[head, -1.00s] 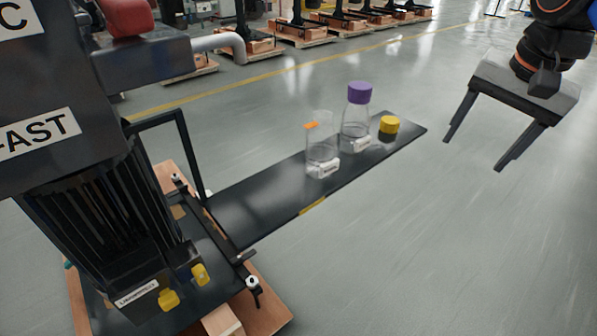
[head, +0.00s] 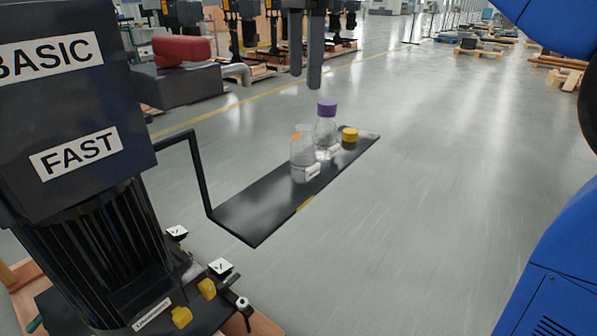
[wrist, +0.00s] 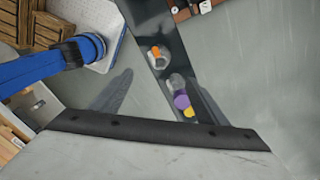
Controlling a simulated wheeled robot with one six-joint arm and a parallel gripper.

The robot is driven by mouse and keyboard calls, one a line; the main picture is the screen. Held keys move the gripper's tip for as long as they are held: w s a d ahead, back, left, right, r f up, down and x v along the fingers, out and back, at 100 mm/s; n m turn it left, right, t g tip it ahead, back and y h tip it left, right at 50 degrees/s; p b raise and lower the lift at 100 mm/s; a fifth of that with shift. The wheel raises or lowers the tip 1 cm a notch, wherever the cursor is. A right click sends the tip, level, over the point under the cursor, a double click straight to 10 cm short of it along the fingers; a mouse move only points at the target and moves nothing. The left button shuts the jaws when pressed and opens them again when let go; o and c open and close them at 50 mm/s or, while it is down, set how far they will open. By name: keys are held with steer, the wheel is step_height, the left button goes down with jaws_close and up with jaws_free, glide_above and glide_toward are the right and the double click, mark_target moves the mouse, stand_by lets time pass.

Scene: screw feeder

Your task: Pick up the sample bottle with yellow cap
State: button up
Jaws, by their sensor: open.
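The sample bottle with yellow cap (head: 350,136) is the short item at the far right end of the black shelf (head: 253,222). Its yellow cap shows clearly; little of its body can be made out.
A clear bottle with a purple cap (head: 326,130) stands just left of the yellow-capped one. A clear vessel with an orange mark (head: 303,155) stands further left. A dark machine labelled FAST (head: 75,150) stands at the left. The floor right of the shelf is clear.

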mark_target(303, 143)
step_height(303, 143, down, 17)
steer(key=shift+a+r, duration=0.1)
steer(key=shift+r, duration=0.1)
steer(key=c, duration=1.5)
